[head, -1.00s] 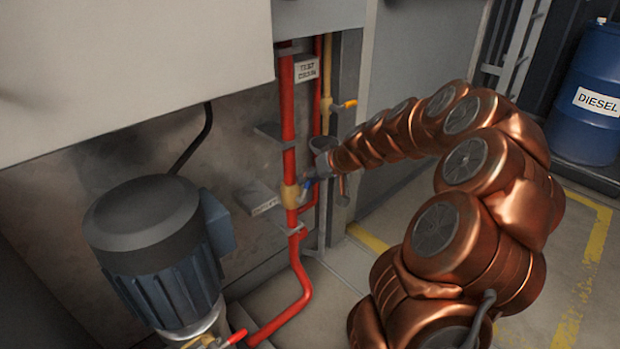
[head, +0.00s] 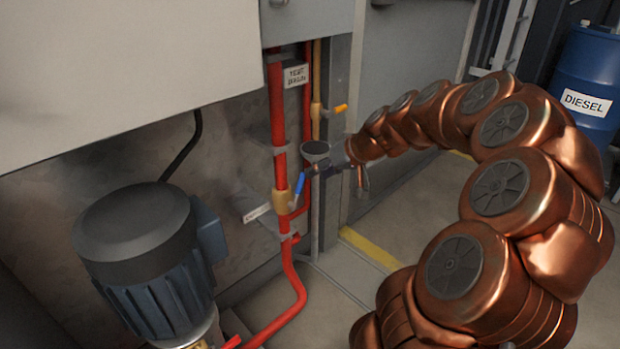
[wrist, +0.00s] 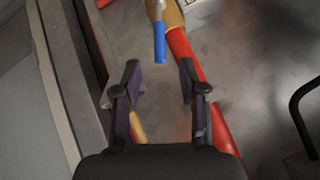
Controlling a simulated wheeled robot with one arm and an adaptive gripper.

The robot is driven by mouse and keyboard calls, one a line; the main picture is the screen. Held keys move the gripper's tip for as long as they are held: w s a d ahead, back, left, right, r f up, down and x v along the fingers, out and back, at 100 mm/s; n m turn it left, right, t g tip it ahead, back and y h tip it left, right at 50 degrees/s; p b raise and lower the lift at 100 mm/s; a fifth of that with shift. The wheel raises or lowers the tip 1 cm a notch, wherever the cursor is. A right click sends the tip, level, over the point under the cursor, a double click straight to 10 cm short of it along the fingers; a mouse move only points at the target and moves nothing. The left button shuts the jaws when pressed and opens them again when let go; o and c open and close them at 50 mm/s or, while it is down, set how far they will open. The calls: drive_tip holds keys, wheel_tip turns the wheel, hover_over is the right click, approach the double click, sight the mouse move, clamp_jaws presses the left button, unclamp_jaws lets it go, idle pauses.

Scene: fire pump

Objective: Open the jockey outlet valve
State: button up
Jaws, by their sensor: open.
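A brass valve body (head: 282,202) sits on the upright red pipe, with a blue lever (head: 299,185) slanting up and to the right from it. I take this to be the jockey outlet valve; the plate beside it is too small to read. In the wrist view the blue lever (wrist: 160,42) hangs from the brass body (wrist: 168,14), its free end just beyond and between my fingertips. My gripper (wrist: 159,70) is open, with nothing between its fingers. In the head view my gripper (head: 315,171) is just right of the lever, small and partly dark.
A grey-blue pump motor (head: 140,255) stands at front left. A funnel (head: 316,150) is close beside my gripper. Above are an orange lever (head: 341,108) and a test drain sign (head: 296,76). A small plate (head: 256,212) juts out left of the valve.

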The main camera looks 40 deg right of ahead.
drive_tip(key=shift+v, duration=1.55)
drive_tip(key=shift+d+f, duration=0.1)
drive_tip(key=shift+f, duration=0.05)
drive_tip(key=c, duration=0.3)
drive_tip(key=shift+w+f+y, duration=0.15)
drive_tip(key=shift+f+y, duration=0.15)
drive_tip(key=shift+c, duration=0.9)
drive_tip(key=f+m+y, duration=0.1)
drive_tip(key=f+m+y+p, duration=0.1)
drive_tip(key=f, duration=0.1)
drive_tip(key=shift+w+g, duration=0.25)
drive_tip(key=shift+g, duration=0.05)
clamp_jaws()
drive_tip(key=m+t+y+p, duration=0.2)
drive_tip(key=m+y+p, duration=0.1)
drive_tip(key=m+y, duration=0.25)
approach(297, 190)
drive_tip(key=f, duration=0.2)
drive_tip(key=s+d+f+m+t+y+p, duration=0.2)
drive_tip(key=s+d+f+m+t, duration=0.15)
drive_tip(key=d+t, duration=0.3)
drive_tip(key=s+a+b+x, duration=0.1)
drive_tip(key=b+x, duration=0.3)
drive_tip(key=x, duration=0.8)
drive_tip(key=shift+w+a+g, duration=0.25)
drive_tip(key=shift+a+g, duration=0.15)
drive_tip(key=shift+g, duration=0.05)
